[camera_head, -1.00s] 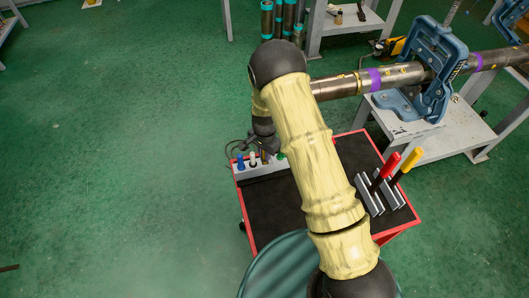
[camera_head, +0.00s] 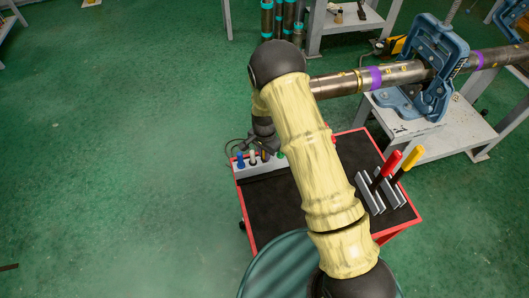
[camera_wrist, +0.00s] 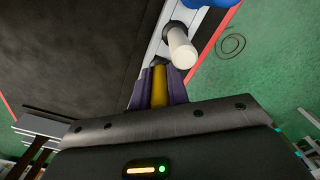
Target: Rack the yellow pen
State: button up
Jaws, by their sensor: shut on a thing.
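The yellow pen (camera_wrist: 159,88) is between the purple fingers of my gripper (camera_wrist: 158,92) in the wrist view. The fingers are shut on it. The pen lines up with the row of the pale rack (camera_wrist: 155,42); I cannot tell how deep it sits in a slot. In the head view the rack (camera_head: 245,172) stands at the cart's far left edge, with my gripper (camera_head: 265,152) at it, partly hidden by my arm. A white pen (camera_wrist: 180,46) and a blue pen (camera_wrist: 222,2) stand in the rack beside the yellow one.
The rack stands on a red-rimmed cart with a black top (camera_head: 275,210). A holder with red-handled (camera_head: 391,160) and yellow-handled (camera_head: 412,157) tools is on the cart's right. A blue vise (camera_head: 432,70) clamps a pipe (camera_head: 400,73) behind. The cart's middle left is clear.

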jog(key=shift+f+b, duration=0.3)
jog(key=shift+f, duration=0.15)
dwell(1.0)
jog(key=o, duration=0.9)
notch_tip(320, 180, up, 17)
jog(key=b, duration=0.3)
jog(key=shift+r+b, duration=0.2)
jog(key=shift+b, duration=0.1)
jog(key=s+d+r+n+t, duration=0.1)
jog(key=s+d+n, duration=0.1)
jog(key=s+d, duration=0.3)
jog(key=s+d+r+n, duration=0.2)
jog(key=s+d+n, duration=0.1)
jog(key=s+d, duration=0.2)
jog(key=s+d+r+n+t, duration=0.1)
jog(key=s+d+r+n, duration=0.1)
jog(key=s+d, duration=0.3)
jog(key=shift+s+d+r+n+t, duration=0.1)
jog(key=shift+s+n+t, duration=0.05)
jog(key=shift+s, duration=0.75)
jog(key=shift+s+d+n+t, duration=0.1)
jog(key=shift+s+n+t, duration=0.05)
jog(key=shift+s, duration=0.75)
